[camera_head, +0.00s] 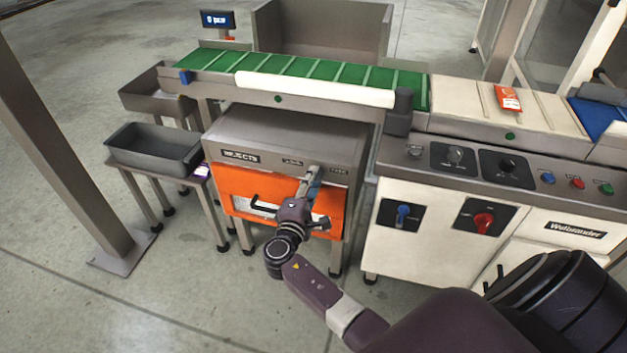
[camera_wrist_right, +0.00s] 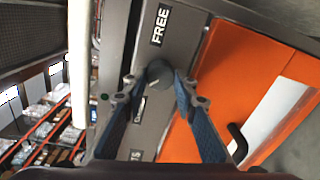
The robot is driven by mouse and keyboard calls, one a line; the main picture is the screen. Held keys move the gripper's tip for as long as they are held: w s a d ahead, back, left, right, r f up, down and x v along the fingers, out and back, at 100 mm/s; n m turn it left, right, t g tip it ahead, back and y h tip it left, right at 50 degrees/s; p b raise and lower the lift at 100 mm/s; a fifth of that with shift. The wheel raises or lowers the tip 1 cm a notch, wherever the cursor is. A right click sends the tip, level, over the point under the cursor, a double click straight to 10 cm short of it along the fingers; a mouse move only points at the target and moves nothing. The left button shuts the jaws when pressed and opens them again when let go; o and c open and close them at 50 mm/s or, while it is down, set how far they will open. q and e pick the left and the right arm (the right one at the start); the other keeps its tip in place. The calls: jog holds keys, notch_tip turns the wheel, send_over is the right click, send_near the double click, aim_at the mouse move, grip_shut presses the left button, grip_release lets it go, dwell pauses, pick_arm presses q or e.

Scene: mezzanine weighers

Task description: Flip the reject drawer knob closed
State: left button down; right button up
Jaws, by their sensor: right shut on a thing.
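The reject drawer knob (camera_wrist_right: 158,78) is a small dark grey round knob on the grey front panel. A FREE label (camera_wrist_right: 160,25) lies on one side of it and a partly covered label on the other. My right gripper (camera_head: 313,172) is shut on the knob, with one blue finger on each side of it in the wrist view. In the head view the gripper hides the knob. The knob's pointer direction is hard to tell. The orange reject drawer (camera_head: 240,186) sits below the panel marked REJECTS (camera_head: 240,156). My left gripper is out of view.
A green conveyor belt (camera_head: 300,68) runs above the reject box. A white control cabinet (camera_head: 440,245) with knobs and buttons stands close on the right. Grey trays (camera_head: 155,147) on stands are at the left. The drawer's black handle (camera_head: 262,206) sticks out below. The floor in front is clear.

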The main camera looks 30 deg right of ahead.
jog(key=shift+f, duration=0.1)
jog(key=o, duration=1.2)
jog(key=shift+c, duration=0.2)
jog(key=v, duration=1.2)
jog(key=shift+s, duration=0.1)
